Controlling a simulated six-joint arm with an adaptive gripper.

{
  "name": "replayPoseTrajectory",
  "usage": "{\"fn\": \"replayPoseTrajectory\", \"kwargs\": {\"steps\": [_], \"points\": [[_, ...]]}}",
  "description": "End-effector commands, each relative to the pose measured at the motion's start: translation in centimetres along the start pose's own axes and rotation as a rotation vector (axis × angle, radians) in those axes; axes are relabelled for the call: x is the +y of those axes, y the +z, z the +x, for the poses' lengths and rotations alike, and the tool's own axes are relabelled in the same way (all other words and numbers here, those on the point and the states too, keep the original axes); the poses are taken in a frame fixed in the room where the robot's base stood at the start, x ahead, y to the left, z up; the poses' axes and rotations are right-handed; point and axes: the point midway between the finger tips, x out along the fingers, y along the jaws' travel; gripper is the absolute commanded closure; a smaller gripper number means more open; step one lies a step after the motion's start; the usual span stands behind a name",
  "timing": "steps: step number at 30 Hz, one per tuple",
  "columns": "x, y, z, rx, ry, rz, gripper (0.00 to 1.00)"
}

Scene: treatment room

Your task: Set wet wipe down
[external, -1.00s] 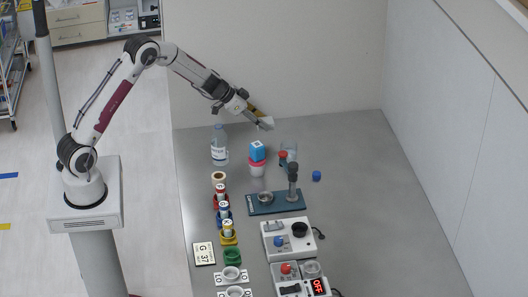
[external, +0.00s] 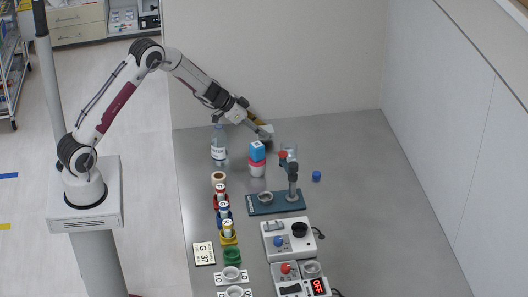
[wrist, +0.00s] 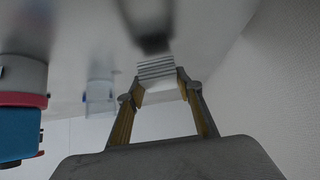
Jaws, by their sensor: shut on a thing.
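The wet wipe (wrist: 157,73) is a small white piece with grey stripes between my fingertips in the wrist view. My gripper (wrist: 158,90) is shut on it. In the external view my gripper (external: 262,127) hangs over the far end of the grey table, and the pale wipe (external: 266,131) shows at its tip. The wipe appears slightly above the table; I cannot tell if it touches.
A blue box (external: 257,150) sits on a red-rimmed white cup (external: 257,170), just nearer than my gripper. A water bottle (external: 219,147) stands left, a clear beaker (external: 290,150) right. A blue cap (external: 316,176) lies further right. The right side of the table (external: 370,180) is clear.

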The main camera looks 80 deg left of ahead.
Motion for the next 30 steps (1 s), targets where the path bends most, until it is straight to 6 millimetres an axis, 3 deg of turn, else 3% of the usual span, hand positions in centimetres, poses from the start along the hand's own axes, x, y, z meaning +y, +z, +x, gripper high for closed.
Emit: {"fn": "replayPoseTrajectory", "kwargs": {"steps": [6, 23, 24, 25, 30], "points": [[0.0, 1.2, 1.2, -0.001, 0.0, 0.0, 0.75], [0.0, 1.5, 1.5, 0.0, 0.0, 0.001, 0.75], [0.0, 1.5, 1.5, 0.0, 0.0, 0.002, 0.57], [0.0, 1.5, 1.5, 0.0, 0.0, 0.001, 0.49], [0.0, 1.5, 1.5, 0.0, -0.001, 0.001, 0.48]]}}
